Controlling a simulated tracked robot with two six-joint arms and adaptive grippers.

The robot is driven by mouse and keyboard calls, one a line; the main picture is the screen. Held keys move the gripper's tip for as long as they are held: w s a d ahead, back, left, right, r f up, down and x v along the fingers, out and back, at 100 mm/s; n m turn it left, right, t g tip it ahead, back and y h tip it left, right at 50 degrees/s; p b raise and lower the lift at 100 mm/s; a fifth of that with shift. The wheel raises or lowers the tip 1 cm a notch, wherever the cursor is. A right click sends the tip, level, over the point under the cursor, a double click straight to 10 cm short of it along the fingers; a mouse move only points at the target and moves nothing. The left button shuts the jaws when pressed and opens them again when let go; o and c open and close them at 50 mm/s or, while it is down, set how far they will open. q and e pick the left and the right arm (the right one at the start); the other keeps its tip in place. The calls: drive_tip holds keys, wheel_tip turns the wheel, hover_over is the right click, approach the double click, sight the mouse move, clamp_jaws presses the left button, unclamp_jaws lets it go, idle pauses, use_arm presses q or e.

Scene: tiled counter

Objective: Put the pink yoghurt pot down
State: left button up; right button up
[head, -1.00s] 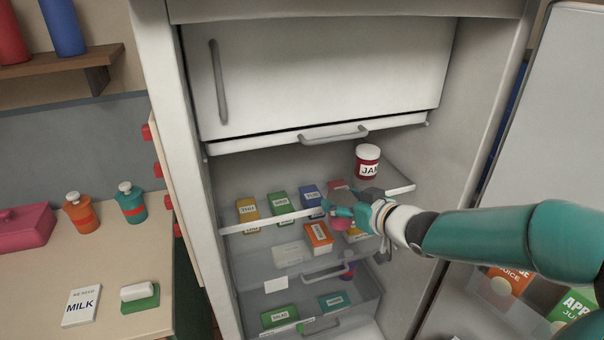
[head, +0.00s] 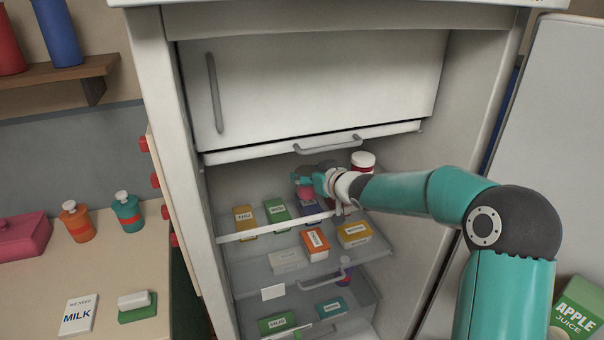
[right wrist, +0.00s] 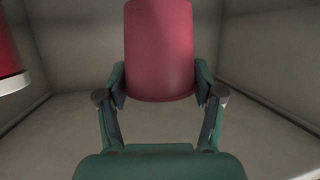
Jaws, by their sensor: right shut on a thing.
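The pink yoghurt pot (right wrist: 160,50) is between the fingers of my right gripper (right wrist: 160,92) in the right wrist view. In the head view my right gripper (head: 308,181) is inside the open fridge, and a bit of the pink pot (head: 305,192) shows at its fingers. The gripper is shut on the pot. It holds the pot at the upper shelf's level, above and behind the row of small boxes. A pale shelf surface lies below the pot in the wrist view. I cannot tell whether the pot touches it. My left gripper is not in view.
A red jar with a white lid (head: 362,161) stands right of the gripper, partly hidden by my arm. Several small boxes, such as a yellow one (head: 245,218) and a green one (head: 277,210), stand along the shelf. The freezer door (head: 320,80) is above.

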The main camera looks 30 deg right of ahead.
sight(307, 171)
drive_tip(key=w, duration=0.3)
drive_tip(key=shift+f+p, duration=0.15)
drive_tip(key=shift+p, duration=0.15)
drive_tip(key=shift+d+f+b, duration=0.1)
drive_tip(key=shift+f+b, duration=0.3)
drive_tip(key=shift+f, duration=0.25)
drive_tip(key=shift+s, duration=0.15)
drive_tip(key=shift+f, duration=0.15)
drive_tip(key=o, duration=1.4)
drive_tip(key=shift+c, duration=0.2)
